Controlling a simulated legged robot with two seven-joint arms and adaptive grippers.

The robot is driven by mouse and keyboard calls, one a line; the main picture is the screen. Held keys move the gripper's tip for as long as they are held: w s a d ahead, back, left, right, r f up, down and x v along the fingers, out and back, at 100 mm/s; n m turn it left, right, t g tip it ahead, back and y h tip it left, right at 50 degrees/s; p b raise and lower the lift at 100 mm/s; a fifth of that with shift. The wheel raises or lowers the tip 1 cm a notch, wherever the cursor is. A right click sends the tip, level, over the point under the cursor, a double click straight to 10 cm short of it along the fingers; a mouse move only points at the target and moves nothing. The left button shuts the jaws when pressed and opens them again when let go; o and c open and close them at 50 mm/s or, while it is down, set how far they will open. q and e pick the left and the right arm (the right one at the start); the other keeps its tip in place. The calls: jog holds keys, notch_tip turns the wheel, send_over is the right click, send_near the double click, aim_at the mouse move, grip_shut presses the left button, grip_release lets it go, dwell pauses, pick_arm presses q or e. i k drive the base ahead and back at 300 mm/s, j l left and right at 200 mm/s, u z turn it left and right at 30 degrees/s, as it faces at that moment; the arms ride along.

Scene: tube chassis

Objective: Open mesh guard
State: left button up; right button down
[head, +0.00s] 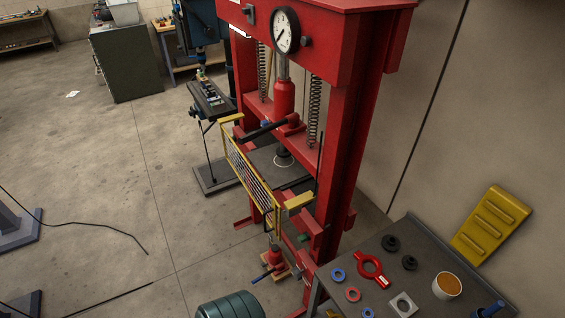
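The mesh guard (250,172) has a yellow frame with a wire grid. It stands roughly upright across the front of the red press (345,130), at the height of the press bed (268,160). A yellow block shows at each upper end of the guard, one at the left (231,118) and one at the right (298,201). A dark round piece sits on the bed behind the guard. Neither of my grippers is in view.
A dark bench (462,272) with rings, a red tool and a cup stands at the lower right. A green drum (227,306) and a red jack (275,258) stand on the floor below the guard. The floor left of the guard is mostly clear, with cables at far left.

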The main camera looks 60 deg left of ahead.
aim_at(274, 224)
jog(key=u, duration=2.35)
